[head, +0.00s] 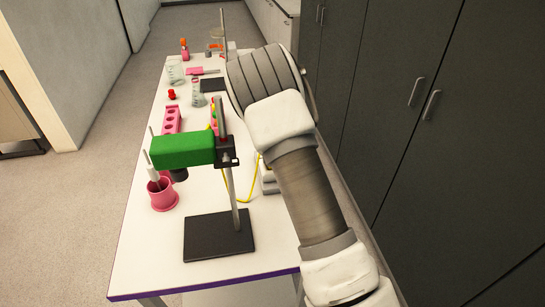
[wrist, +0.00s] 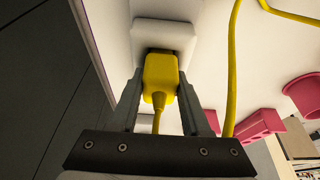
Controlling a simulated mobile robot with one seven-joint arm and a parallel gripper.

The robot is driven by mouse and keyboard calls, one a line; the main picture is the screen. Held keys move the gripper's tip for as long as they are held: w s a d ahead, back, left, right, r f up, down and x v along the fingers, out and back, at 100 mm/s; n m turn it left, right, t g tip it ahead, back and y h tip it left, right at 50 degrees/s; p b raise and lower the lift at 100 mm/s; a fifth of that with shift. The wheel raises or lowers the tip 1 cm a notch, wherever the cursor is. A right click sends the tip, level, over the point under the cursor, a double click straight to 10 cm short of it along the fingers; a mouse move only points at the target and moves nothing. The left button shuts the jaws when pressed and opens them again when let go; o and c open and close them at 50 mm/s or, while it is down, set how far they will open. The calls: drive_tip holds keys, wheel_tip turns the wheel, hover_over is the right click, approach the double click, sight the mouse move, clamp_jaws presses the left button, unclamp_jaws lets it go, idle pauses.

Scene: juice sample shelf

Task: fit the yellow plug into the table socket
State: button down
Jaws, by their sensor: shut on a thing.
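The yellow plug (wrist: 160,78) is between the two fingers of my gripper (wrist: 159,82) in the wrist view, and the gripper is shut on it. The plug's front end is right at the white table socket (wrist: 163,32), by a dark opening. I cannot tell whether its pins are inside. The yellow cable (wrist: 233,65) runs from the plug and loops at the right. In the head view the cable (head: 240,200) lies on the table, and part of the pale socket (head: 268,181) shows beside my arm. My arm hides the gripper and plug there.
A stand with a black base (head: 218,237) holds a green block (head: 183,151) left of my arm. A pink cup (head: 162,197) and pink rack (head: 172,119) stand further left. Glassware (head: 198,97) is farther back. Dark cabinets (head: 420,100) line the right.

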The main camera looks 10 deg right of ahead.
drive_tip(key=shift+s+f+b, duration=0.1)
drive_tip(key=shift+f+b, duration=0.25)
drive_tip(key=shift+b, duration=0.3)
idle(0.6)
drive_tip(key=shift+c, duration=1.4)
unclamp_jaws()
drive_tip(key=b+v, duration=0.1)
drive_tip(key=v, duration=1.7)
drive_tip(key=s+r+y, duration=0.1)
drive_tip(key=s+r, duration=0.4)
drive_tip(key=s, duration=0.4)
drive_tip(key=s+r+y, duration=0.1)
drive_tip(key=s+r, duration=0.4)
drive_tip(key=s, duration=0.3)
drive_tip(key=s+t+h, duration=0.1)
drive_tip(key=s+h, duration=0.1)
drive_tip(key=s, duration=1.3)
drive_tip(key=shift+s+t, duration=0.3)
